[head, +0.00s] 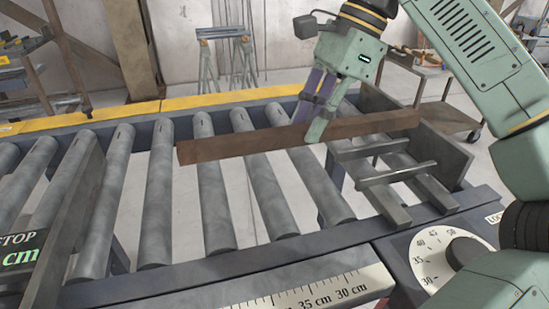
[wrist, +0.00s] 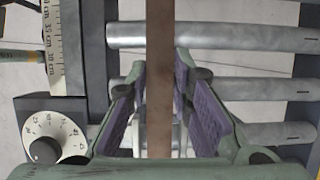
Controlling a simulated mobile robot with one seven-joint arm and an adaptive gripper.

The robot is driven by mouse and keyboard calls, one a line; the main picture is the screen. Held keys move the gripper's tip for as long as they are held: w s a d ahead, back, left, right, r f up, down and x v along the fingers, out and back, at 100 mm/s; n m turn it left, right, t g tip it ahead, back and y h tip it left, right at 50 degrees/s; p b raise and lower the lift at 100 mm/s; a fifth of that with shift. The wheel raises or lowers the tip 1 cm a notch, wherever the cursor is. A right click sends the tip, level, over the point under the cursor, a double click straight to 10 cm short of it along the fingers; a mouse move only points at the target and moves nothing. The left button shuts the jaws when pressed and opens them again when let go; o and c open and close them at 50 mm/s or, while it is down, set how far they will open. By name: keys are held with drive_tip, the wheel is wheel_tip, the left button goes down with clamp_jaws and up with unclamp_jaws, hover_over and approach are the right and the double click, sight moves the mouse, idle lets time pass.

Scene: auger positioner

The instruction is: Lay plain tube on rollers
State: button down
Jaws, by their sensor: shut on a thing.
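The plain tube is a long, square, rust-brown bar (head: 240,143) with no visible markings. It lies crosswise over the grey rollers (head: 214,190) in the head view, its right end near the dark end bracket. My gripper (head: 312,128) is shut on the tube right of its middle, with purple-padded fingers on either side. In the wrist view the tube (wrist: 160,40) runs up the picture between the fingertips (wrist: 160,75). The tube looks roughly level; I cannot tell whether it touches the rollers or hangs just above them.
A dark upright stop plate (head: 75,215) stands across the rollers at left. A ruler (head: 320,297) and a white dial (head: 450,258) are on the front rail. Grey bars (head: 398,174) lie at the right end. A yellow rail (head: 225,97) edges the back.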

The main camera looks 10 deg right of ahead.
sight(333, 123)
wheel_tip(333, 123, down, 9)
drive_tip(key=shift+f, duration=0.15)
idle(0.4)
drive_tip(key=shift+f, duration=0.1)
drive_tip(key=c, duration=1.4)
unclamp_jaws()
drive_tip(key=p+v, duration=0.1)
drive_tip(key=v, duration=1.1)
drive_tip(key=shift+d, duration=0.1)
